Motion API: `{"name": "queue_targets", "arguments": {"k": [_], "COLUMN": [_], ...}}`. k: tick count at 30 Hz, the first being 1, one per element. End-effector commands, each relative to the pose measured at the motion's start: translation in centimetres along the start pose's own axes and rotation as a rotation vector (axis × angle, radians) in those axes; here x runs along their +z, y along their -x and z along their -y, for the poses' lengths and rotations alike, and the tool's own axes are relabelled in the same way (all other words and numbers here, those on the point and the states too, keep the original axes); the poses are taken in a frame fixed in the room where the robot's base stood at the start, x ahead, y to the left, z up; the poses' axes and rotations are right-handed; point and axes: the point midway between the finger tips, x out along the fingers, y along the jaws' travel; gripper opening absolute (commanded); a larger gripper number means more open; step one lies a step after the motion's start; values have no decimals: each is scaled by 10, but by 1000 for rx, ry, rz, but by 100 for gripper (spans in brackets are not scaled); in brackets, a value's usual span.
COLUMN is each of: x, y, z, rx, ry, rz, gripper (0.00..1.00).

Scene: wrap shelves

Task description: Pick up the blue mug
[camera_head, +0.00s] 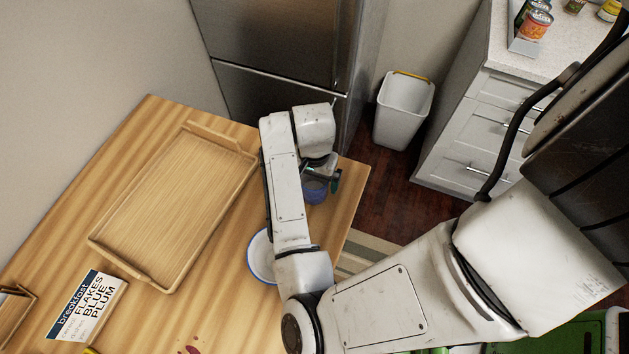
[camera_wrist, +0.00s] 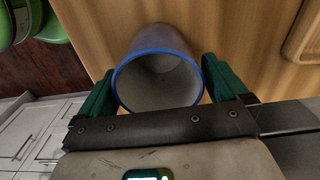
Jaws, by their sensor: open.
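The blue mug (camera_head: 315,190) stands near the far right corner of the wooden table, partly hidden by my arm in the head view. In the wrist view the mug (camera_wrist: 158,60) has a blue rim and a pale grey, empty inside. My gripper (camera_wrist: 158,85) is open, with one green finger on either side of the mug. The fingers appear apart from the mug's wall. In the head view my gripper (camera_head: 322,176) is over the mug, and only a little of its green fingers shows. No handle can be made out.
A wooden tray (camera_head: 175,205) lies on the table (camera_head: 55,230) left of my arm. A blue-rimmed white dish (camera_head: 259,256) is partly under my arm. A breakfast box (camera_head: 88,306) lies at the lower left. A white bin (camera_head: 403,112) stands beyond the table.

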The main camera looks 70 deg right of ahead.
Motion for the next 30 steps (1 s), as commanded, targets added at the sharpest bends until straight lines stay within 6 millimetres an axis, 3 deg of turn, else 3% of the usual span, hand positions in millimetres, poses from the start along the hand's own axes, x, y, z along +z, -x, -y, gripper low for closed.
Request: {"name": "queue_targets", "arguments": {"k": [10, 28, 30], "x": [0, 0, 0], "y": [-9, -8, -8], "z": [0, 0, 0], "rx": [0, 0, -1], "ry": [0, 0, 0], "rz": [-1, -1, -1], "gripper": [100, 43, 42]}}
